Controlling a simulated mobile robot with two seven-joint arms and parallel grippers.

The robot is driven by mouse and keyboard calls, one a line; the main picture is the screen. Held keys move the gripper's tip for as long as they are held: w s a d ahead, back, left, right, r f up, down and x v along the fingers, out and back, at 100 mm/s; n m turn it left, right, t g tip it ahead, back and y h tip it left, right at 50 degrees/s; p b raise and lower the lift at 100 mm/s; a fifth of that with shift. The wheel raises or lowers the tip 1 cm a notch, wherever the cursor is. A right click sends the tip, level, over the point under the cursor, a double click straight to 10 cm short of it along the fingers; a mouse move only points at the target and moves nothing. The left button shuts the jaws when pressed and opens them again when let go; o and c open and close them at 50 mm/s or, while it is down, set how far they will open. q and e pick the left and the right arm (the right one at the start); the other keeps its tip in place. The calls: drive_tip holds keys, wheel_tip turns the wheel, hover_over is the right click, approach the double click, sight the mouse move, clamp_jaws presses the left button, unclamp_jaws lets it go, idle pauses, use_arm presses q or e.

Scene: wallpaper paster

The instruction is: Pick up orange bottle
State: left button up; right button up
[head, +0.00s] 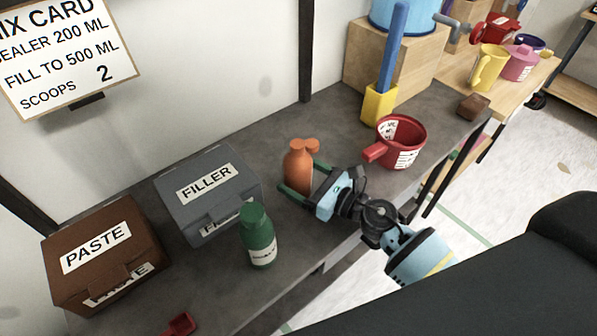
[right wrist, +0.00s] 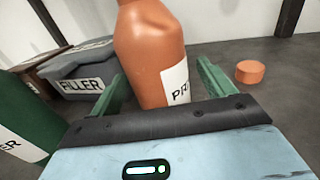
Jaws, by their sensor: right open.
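The orange bottle (head: 297,172) stands upright on the grey workbench in the head view. My right gripper (head: 300,176) is open, with one green finger on each side of the bottle. In the right wrist view the bottle (right wrist: 152,55) rises between the two fingers (right wrist: 160,88), and part of its white label shows at the lower right. I cannot tell whether either finger touches it. Its top is cut off in the wrist view. My left gripper is not in view.
A green bottle (head: 259,238) stands left of my right gripper, near a grey FILLER box (head: 222,207) and brown PASTE box (head: 128,254). A small orange disc (right wrist: 250,72) lies on the bench (head: 335,120) behind the bottle. A red measuring cup (head: 408,138) is to the right.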

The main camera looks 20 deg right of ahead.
drive_tip(key=shift+w+a+f, duration=0.1)
drive_tip(key=shift+w+a, duration=0.25)
drive_tip(key=shift+w, duration=0.1)
drive_tip(key=c, duration=1.3)
drive_tip(key=shift+c, duration=0.2)
